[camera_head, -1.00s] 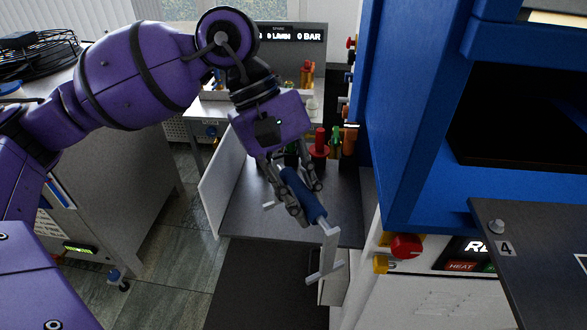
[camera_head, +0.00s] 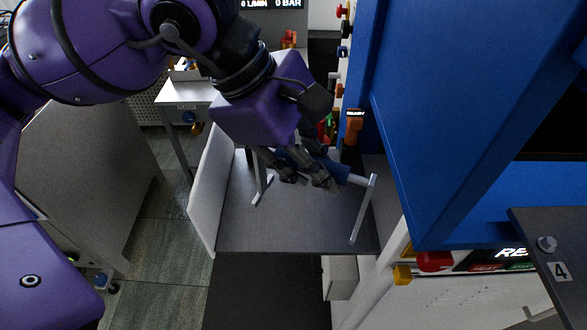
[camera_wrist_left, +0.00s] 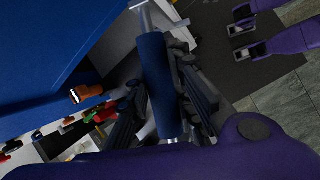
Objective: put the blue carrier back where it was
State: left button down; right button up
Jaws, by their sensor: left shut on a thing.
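The blue carrier has a thick blue handle (camera_head: 336,171) with a bent metal leg at each end. My left gripper (camera_head: 306,177) is shut on the handle, and its fingers hide the middle of it. The carrier is over the grey shelf (camera_head: 290,228) with the white left side panel; I cannot tell whether its legs touch the shelf. In the left wrist view the blue handle (camera_wrist_left: 153,75) lies between the fingers of the left gripper (camera_wrist_left: 158,108). My right gripper is not seen.
The blue press frame (camera_head: 405,160) stands close on the right of the shelf. Orange, red and green fittings (camera_head: 354,125) stand at the shelf's back. A dark plate marked 4 (camera_head: 550,255) juts in at the lower right. The shelf's front is clear.

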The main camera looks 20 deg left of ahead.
pick_arm(q)
jog(key=w+a+f+p, duration=0.1)
jog(key=w+a+f, duration=0.6)
jog(key=w+f, duration=0.5)
jog(key=shift+f, duration=0.4)
jog(key=shift+f, duration=0.1)
jog(key=shift+f, duration=0.15)
jog(key=c, duration=1.5)
grip_release()
jog(key=shift+s, duration=0.1)
jog(key=shift+c, duration=0.2)
jog(key=v, duration=1.2)
